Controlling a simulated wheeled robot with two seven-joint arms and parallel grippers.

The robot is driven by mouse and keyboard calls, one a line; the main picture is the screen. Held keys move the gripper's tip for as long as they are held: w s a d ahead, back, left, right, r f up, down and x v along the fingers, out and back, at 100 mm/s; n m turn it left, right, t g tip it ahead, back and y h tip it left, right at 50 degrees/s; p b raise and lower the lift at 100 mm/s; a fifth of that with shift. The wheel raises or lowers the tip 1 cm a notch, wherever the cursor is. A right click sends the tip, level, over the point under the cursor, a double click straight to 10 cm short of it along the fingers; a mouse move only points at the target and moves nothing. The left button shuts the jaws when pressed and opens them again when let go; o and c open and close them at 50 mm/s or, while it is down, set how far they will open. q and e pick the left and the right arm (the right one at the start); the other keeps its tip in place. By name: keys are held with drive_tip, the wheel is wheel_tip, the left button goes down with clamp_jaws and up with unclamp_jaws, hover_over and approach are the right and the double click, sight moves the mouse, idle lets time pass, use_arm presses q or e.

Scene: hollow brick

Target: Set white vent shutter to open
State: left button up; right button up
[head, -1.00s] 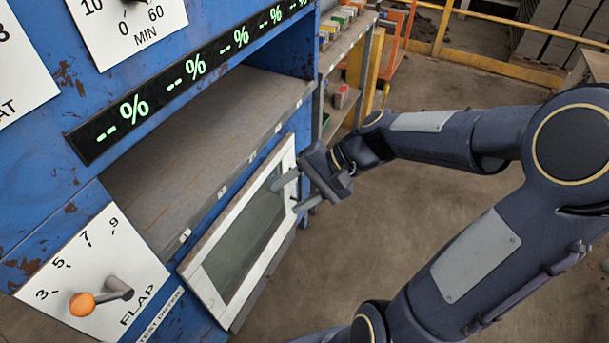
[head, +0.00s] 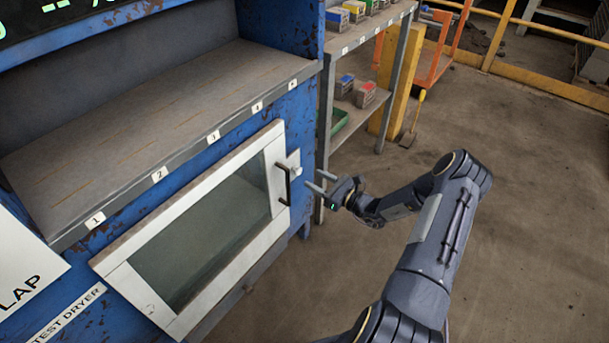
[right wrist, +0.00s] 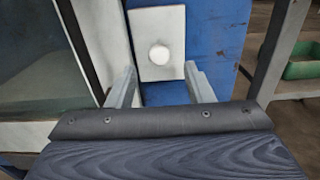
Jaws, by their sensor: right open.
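No part marked as a white vent shutter can be made out. A white-framed glass door (head: 262,250) is on the blue dryer front, with a dark bar handle (head: 285,184) at its right edge. A small white plate with a round white knob (head: 296,171) sits beside the handle; the knob also shows in the right wrist view (right wrist: 159,55). My right gripper (head: 317,181) is open and empty, just right of the knob and handle in the head view. In the wrist view its fingers (right wrist: 160,72) stand either side of the knob's line, apart from it. My left gripper is out of view.
Above the door is a grey shelf (head: 150,140) with numbered tags. A metal rack (head: 350,115) with small boxes and a green bin (head: 340,122) stands right of the dryer. The floor (head: 530,200) to the right is open, with a yellow rail (head: 545,90) behind.

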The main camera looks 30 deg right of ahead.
sight(300, 171)
drive_tip(key=x, duration=0.5)
drive_tip(key=shift+w+a+b, duration=0.1)
drive_tip(key=shift+w+b, duration=0.1)
drive_tip(key=shift+b, duration=0.1)
clamp_jaws()
